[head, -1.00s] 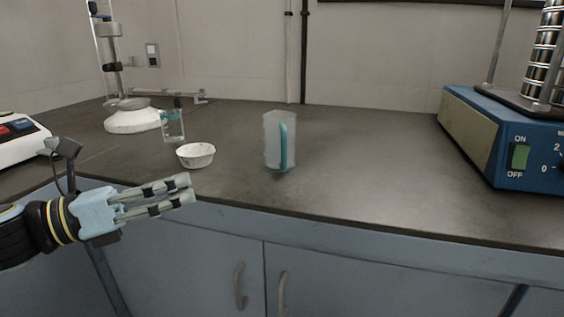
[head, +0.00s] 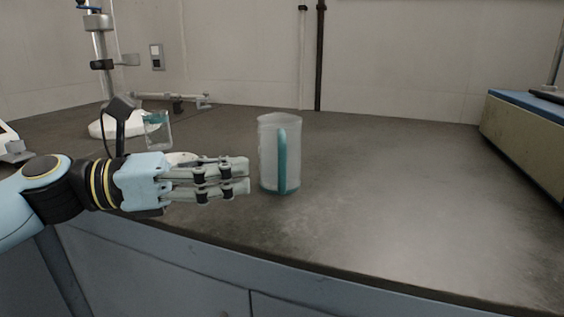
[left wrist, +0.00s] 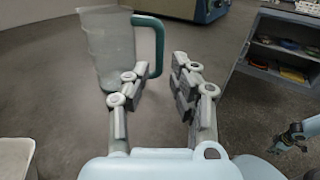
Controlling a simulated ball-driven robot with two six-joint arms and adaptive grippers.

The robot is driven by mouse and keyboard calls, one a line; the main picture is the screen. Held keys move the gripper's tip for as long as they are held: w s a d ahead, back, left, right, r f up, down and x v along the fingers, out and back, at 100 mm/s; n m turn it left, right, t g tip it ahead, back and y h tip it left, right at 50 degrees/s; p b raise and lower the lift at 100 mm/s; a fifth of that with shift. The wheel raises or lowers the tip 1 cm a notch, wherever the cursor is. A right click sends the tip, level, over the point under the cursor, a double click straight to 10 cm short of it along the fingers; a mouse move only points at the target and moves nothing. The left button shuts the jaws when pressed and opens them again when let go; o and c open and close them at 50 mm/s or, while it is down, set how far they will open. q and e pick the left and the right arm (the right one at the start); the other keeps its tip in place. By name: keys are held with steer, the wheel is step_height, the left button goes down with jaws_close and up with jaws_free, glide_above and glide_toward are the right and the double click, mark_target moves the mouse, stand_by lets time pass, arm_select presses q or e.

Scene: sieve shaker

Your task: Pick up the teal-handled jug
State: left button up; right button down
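The teal-handled jug (head: 268,155) stands upright on the dark bench top, its teal handle facing me. It also shows in the left wrist view (left wrist: 109,45), ahead of the fingers and to the left, with its handle on the right. My left gripper (head: 248,176) is just left of the jug in the head view. In the left wrist view my left gripper (left wrist: 158,85) has its two fingers apart with nothing between them. The handle is ahead of the gap between the fingers. My right gripper (left wrist: 290,138) shows small at the right edge of the left wrist view.
A white bowl (head: 180,158) is partly hidden behind my left gripper. A small glass beaker with a teal rim (head: 157,131) stands behind it. A blue and beige machine (head: 520,130) is at the right. The bench right of the jug is clear.

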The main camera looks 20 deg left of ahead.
mark_target(282, 189)
arm_select(q)
steer(key=shift+f+x, duration=0.15)
steer(key=shift+x, duration=1.7)
steer(key=shift+f+x, duration=0.15)
steer(key=shift+x, duration=1.75)
steer(key=shift+c, duration=0.4)
jaws_close()
